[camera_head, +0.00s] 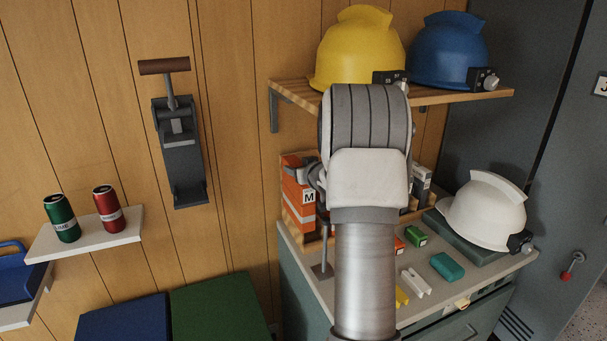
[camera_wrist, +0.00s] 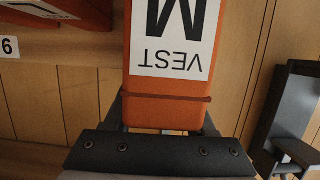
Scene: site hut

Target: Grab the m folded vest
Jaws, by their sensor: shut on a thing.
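The M folded vest (camera_head: 298,190) is an orange pack with a grey band and a white M label. It stands upright at the left end of the wooden rack on the cabinet, partly hidden by my arm. In the wrist view, the vest (camera_wrist: 168,82) fills the middle, its "VEST M" label upside down. My gripper (camera_wrist: 163,118) is shut on the vest, one finger on each side of its near end. In the head view my wrist hides most of the gripper. I cannot tell whether the vest is clear of the rack.
A wooden shelf (camera_head: 440,97) above holds a yellow helmet (camera_head: 358,48) and a blue helmet (camera_head: 449,50). A white helmet (camera_head: 484,212) sits on the right of the cabinet top (camera_head: 430,308), with small coloured items before it. A wall lever (camera_head: 181,150) is at left.

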